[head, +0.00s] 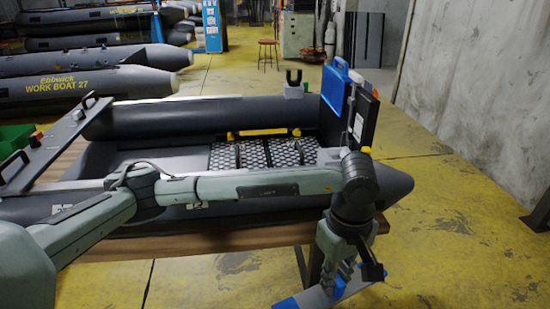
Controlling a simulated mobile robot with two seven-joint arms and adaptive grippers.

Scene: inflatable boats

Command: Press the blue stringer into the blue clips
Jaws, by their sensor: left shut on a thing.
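A grey bar with blue ends, which I take for the blue stringer (287,304), shows at the bottom, partly cut off by the picture edge. My left gripper (343,279) points down and is shut on it, outside the boat's near side, past the table edge. The grey inflatable boat (180,118) lies on a wooden table. Inside it is a black-and-grey patterned floorboard (255,154). I cannot make out the blue clips; my left arm hides much of the near tube and floor edge. My right gripper is not in view.
A yellow bar (264,132) lies along the floorboard's far edge. The transom (365,115) with a blue panel (335,88) stands at the boat's right end. Other boats (75,85) are behind left. The yellow floor at right is clear.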

